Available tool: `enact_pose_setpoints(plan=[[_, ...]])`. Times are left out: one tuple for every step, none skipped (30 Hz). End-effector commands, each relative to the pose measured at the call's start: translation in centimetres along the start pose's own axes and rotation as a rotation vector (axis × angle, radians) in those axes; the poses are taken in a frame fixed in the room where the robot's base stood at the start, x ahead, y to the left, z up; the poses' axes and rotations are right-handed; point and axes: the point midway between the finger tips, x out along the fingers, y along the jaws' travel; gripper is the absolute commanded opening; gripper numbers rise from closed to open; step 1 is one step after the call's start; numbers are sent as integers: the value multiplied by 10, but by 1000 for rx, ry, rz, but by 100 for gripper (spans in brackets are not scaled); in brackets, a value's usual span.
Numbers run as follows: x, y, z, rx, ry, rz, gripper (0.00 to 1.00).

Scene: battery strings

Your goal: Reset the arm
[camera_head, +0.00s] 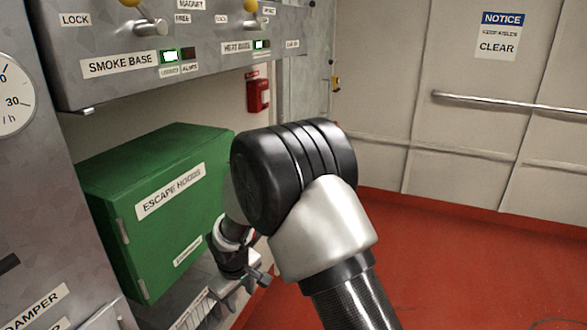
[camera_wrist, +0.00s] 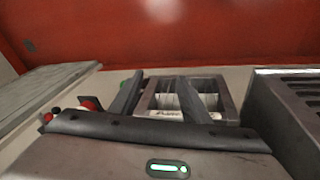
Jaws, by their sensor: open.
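My arm reaches across the middle of the head view, its elbow bent high. My gripper (camera_head: 258,279) is low beside the lower right corner of the green "ESCAPE HOODS" cabinet (camera_head: 165,205), partly hidden by my own arm. In the wrist view my gripper (camera_wrist: 158,92) shows two dark fingers spread apart with nothing held between them. A grey open-topped holder with pale items (camera_wrist: 210,85) lies beyond the fingers. I cannot tell how far the fingertips are from it.
A grey panel (camera_head: 120,95) with "SMOKE BASE" labels, levers and lit indicators overhangs the cabinet. A red wall box (camera_head: 258,95) is behind my arm. Red floor (camera_head: 470,260) is clear at right, before a pale wall with a handrail (camera_head: 510,103).

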Motion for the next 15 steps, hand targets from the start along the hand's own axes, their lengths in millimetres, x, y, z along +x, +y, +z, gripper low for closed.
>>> enact_pose_setpoints(plan=[[-18,12,4,32,6,7,43],[-28,18,7,49,9,11,43],[-42,26,11,73,12,15,43],[-53,32,14,91,16,19,43],[-64,38,18,111,19,22,43],[-79,47,24,139,24,27,43],[-92,53,30,161,28,31,43],[-105,59,36,184,33,36,43],[-124,68,45,217,40,43,43],[-138,74,53,246,44,47,43],[-153,79,62,275,50,52,43],[-174,87,76,317,58,59,43],[-190,91,88,349,65,65,43],[-205,94,99,380,70,69,43],[-224,98,115,421,80,76,43]])
